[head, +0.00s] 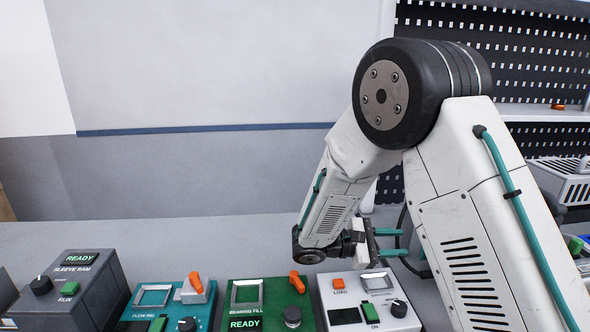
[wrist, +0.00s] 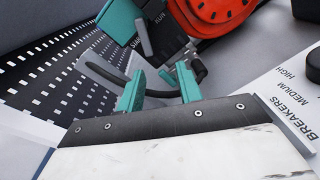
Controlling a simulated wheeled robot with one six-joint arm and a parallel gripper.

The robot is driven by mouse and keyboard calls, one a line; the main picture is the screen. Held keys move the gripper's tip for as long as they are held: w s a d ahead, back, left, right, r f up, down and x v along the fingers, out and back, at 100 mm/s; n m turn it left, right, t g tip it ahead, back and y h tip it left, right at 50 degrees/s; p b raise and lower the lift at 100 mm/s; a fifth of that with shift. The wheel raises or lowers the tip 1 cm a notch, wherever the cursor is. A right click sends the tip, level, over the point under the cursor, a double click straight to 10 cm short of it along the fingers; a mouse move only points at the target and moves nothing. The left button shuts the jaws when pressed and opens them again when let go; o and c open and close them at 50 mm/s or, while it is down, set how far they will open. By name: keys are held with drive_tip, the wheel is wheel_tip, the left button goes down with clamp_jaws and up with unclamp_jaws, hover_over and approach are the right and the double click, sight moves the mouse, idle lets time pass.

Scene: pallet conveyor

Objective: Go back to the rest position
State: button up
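My gripper (head: 401,242) is at the centre right of the head view, beside my forearm and above the back of the white control box. Its two teal fingers point right and stand apart. In the wrist view the fingers (wrist: 158,88) are also spread. A dark cable shows behind the gap between them, and I see nothing clasped. The arm is bent, with its large black joint high up at the right.
A row of control boxes lines the bench: dark grey SLEEVE RAM (head: 88,285), teal FLOW REG (head: 140,310), green BEARING FILL (head: 265,310) and white LOAD (head: 355,310). A black perforated board (head: 530,60) stands behind. The wrist view shows an orange-red round object (wrist: 215,12) and a BREAKERS panel (wrist: 262,95).

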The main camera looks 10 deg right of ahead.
drive_tip(key=s, duration=0.1)
drive_tip(key=s+m+g+y, duration=0.1)
drive_tip(key=s, duration=0.1)
drive_tip(key=s+f+g+y, duration=0.1)
drive_tip(key=s, duration=0.1)
drive_tip(key=shift+s+d, duration=0.15)
drive_tip(key=shift+d, duration=0.05)
drive_tip(key=s+a+r+m+t+y, duration=0.1)
drive_tip(key=s+r+m+y, duration=0.4)
drive_tip(key=s, duration=0.6)
drive_tip(key=s+a+r+m+t+y, duration=0.2)
drive_tip(key=s+r+m+y, duration=0.3)
drive_tip(key=s+r+y, duration=0.3)
drive_tip(key=shift+s+r+m+t+y, duration=0.4)
drive_tip(key=shift+s+y, duration=0.8)
drive_tip(key=shift+s, duration=1.1)
drive_tip(key=shift+a+f, duration=0.1)
